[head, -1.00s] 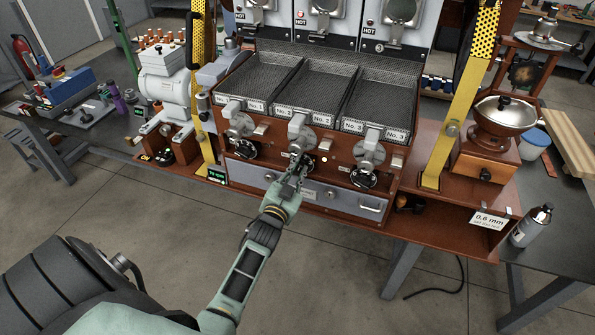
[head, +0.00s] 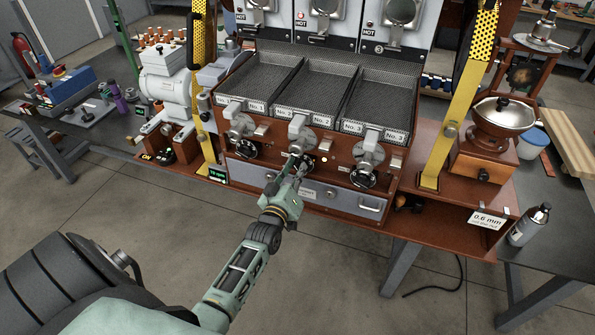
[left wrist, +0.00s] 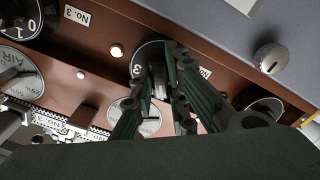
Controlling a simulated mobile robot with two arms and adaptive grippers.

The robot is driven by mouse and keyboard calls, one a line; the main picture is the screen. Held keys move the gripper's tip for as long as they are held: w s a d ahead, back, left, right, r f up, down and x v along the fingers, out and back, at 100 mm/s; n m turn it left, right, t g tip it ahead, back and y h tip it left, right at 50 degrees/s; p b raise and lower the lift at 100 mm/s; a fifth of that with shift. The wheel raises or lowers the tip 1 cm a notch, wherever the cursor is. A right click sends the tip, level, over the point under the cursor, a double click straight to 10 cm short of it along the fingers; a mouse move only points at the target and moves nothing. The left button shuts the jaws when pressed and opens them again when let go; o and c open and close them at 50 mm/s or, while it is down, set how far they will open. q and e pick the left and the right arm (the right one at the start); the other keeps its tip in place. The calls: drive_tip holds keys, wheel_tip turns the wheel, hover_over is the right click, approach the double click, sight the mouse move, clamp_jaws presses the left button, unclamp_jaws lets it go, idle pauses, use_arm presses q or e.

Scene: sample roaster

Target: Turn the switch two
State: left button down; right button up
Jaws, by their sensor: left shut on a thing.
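Switch two is a round black dial with a raised grip, on the brown front panel below the No. 2 tray. In the left wrist view, the dial (left wrist: 145,52) shows behind my fingers, which mostly hide its markings. My left gripper (head: 300,164) reaches the panel from below in the head view. In the left wrist view, the left gripper (left wrist: 160,80) has its fingers closed on either side of the dial's grip. I cannot read the dial's setting. My right gripper is not in view.
Switch three (head: 364,178) sits to the right and another black dial (head: 245,149) to the left. A pale lamp (head: 325,159) is just right of switch two. Levers (head: 300,128) jut out above, and a grey drawer front (head: 340,196) lies below. Open floor lies in front.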

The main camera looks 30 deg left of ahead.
use_arm(q)
drive_tip(key=n+b, duration=0.1)
drive_tip(key=n, duration=0.5)
drive_tip(key=shift+n, duration=0.3)
idle(0.4)
drive_tip(key=c, duration=1.7)
unclamp_jaws()
drive_tip(key=v, duration=1.2)
drive_tip(key=shift+f, duration=0.15)
